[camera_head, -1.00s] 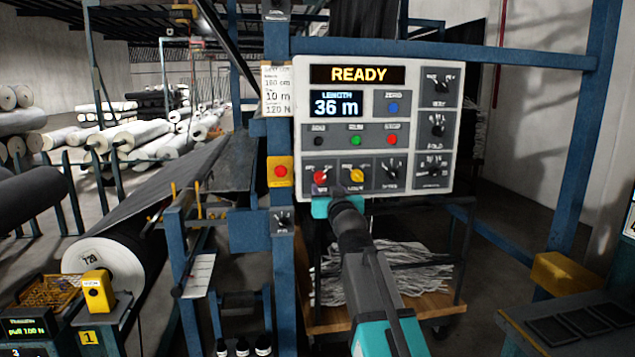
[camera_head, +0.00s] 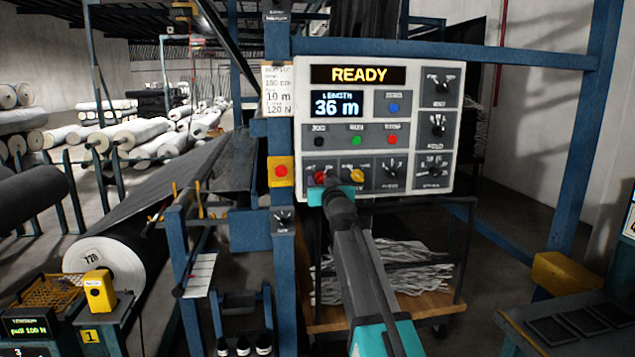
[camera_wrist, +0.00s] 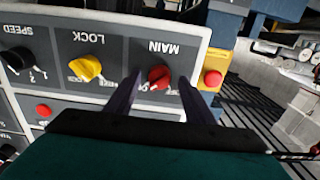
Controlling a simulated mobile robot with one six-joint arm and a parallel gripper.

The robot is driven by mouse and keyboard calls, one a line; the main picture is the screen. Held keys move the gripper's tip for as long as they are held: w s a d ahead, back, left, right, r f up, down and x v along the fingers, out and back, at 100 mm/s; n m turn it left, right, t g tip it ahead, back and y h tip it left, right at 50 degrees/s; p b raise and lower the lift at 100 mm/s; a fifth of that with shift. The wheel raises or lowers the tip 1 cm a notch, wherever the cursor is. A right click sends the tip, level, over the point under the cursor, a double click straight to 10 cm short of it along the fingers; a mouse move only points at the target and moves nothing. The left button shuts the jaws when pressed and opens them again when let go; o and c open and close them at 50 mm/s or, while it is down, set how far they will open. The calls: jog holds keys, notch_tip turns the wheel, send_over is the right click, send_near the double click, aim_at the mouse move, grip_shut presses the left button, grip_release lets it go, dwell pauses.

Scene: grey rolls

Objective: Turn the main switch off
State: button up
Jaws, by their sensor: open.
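The control panel (camera_head: 444,100) is white with grey sections, and its display reads READY and LENGTH 36 m. The main switch is a red rotary knob (camera_head: 320,177) at the panel's lower left. In the wrist view the red knob (camera_wrist: 159,76) sits under the label MAIN, upside down there. My gripper (camera_wrist: 158,85) is open, with one dark finger on each side of the red knob; I cannot tell whether they touch it. In the head view my gripper (camera_head: 331,185) is at the panel's lower left and partly hides the knob's surroundings.
A yellow LOCK knob (camera_wrist: 86,68) is beside the main switch, with a black SPEED knob (camera_wrist: 17,55) farther left in the wrist view. A red button on a yellow box (camera_head: 281,171) is close by, left of the panel. A blue post (camera_head: 279,260) stands below it.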

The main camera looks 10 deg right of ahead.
jog(key=shift+w, duration=0.6)
jog(key=shift+c, duration=0.5)
